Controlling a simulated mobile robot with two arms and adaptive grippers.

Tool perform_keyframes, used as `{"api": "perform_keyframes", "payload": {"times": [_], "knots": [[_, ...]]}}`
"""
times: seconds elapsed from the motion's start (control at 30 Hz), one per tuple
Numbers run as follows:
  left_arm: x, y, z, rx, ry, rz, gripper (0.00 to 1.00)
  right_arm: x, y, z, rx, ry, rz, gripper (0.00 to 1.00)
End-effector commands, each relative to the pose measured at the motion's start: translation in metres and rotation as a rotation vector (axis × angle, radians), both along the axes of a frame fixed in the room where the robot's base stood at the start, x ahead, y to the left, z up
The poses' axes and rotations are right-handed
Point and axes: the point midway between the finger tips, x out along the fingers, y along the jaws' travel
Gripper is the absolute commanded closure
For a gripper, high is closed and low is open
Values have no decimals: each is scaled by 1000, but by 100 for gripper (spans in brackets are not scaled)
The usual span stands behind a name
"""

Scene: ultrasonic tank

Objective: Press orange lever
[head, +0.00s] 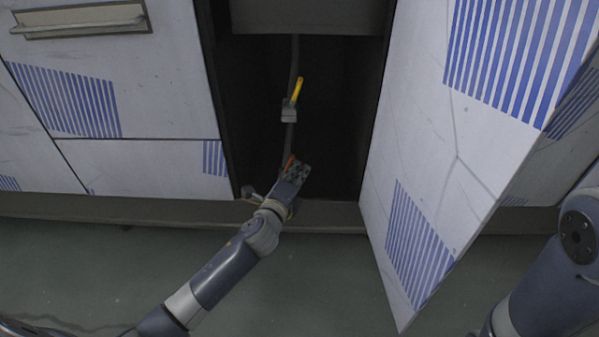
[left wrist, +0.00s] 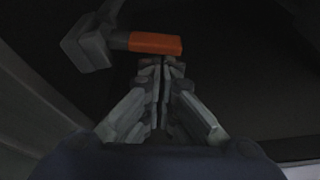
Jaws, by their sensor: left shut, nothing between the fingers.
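The orange lever (head: 289,161) shows as a small orange piece just beyond my left gripper (head: 296,170), inside the dark open cabinet. In the left wrist view the orange lever (left wrist: 155,43) lies across the picture, joined on its left to a grey fitting (left wrist: 87,47). My left gripper (left wrist: 162,66) is shut and empty, its fingertips just below the lever's right half. I cannot tell whether they touch it. In the head view the gripper hides part of the lever and its fitting. My right gripper is out of view.
A yellow lever (head: 296,91) on a grey valve body (head: 289,113) sits higher on a dark pipe (head: 294,60). An open white and blue door (head: 430,170) stands right of the opening. A white panel (head: 140,90) bounds it on the left. The cabinet's bottom ledge (head: 335,216) runs below.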

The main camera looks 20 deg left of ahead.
Motion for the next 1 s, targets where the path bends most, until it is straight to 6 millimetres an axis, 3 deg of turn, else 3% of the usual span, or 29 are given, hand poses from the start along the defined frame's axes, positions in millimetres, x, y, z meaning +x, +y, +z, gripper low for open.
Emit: {"api": "perform_keyframes", "payload": {"times": [0.33, 0.6, 1.0], "knots": [[-2, 5, 3, -100, -28, 1, 100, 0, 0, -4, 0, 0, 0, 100], [-5, 16, 10, -298, -83, 4, 100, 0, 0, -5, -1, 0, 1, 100], [-6, 21, 13, -297, -85, 0, 100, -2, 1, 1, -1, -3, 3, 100]]}}
